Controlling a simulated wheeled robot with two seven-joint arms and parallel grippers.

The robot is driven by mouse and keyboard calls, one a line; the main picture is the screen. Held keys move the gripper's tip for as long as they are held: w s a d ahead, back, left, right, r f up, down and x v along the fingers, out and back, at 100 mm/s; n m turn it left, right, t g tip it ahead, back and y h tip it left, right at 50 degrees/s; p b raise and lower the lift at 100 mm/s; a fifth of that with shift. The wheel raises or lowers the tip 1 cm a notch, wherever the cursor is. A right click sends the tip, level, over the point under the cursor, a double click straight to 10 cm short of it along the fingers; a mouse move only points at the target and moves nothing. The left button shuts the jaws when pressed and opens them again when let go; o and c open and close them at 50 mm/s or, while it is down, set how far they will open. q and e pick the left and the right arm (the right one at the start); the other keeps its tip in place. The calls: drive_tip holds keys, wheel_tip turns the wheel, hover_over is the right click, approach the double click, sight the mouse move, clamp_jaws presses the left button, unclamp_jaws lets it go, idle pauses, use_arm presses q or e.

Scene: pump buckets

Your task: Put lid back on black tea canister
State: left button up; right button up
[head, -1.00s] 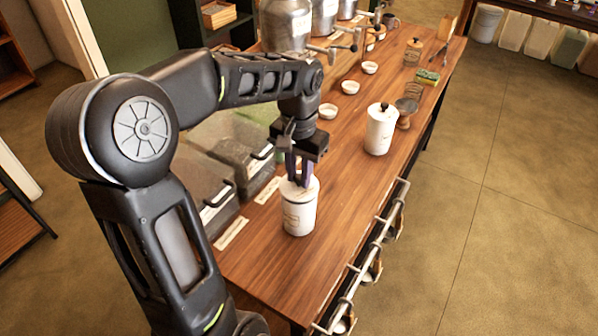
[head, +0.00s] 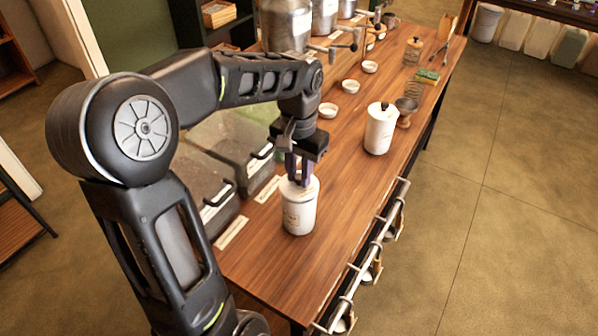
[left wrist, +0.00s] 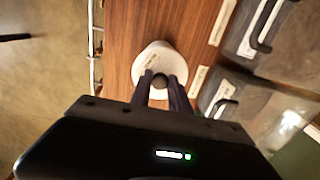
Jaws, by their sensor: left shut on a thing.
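A white canister (head: 299,213) stands upright near the front of the wooden counter. My left gripper (head: 298,178) points straight down over its top. In the left wrist view, my left gripper (left wrist: 163,88) is shut on the dark knob of the white lid (left wrist: 150,60). The lid is at the canister's mouth; whether it is fully seated I cannot tell. A second white canister (head: 380,130) with a dark knob on its lid stands farther back to the right. The label on the near canister is too small to read. My right gripper is not in view.
Dark bins with handles (head: 215,205) line the counter's left side. A rail (head: 375,250) runs along the right edge. The counter (head: 335,215) right of the near canister is clear.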

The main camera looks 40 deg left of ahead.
use_arm(q)
drive_tip(key=shift+f, duration=0.35)
idle(0.7)
drive_tip(key=o, duration=1)
drive_tip(key=shift+o, duration=0.5)
drive_tip(key=o, duration=0.4)
drive_tip(key=shift+r+p, duration=2)
drive_tip(key=shift+r, duration=0.8)
drive_tip(key=shift+c, duration=0.6)
clamp_jaws()
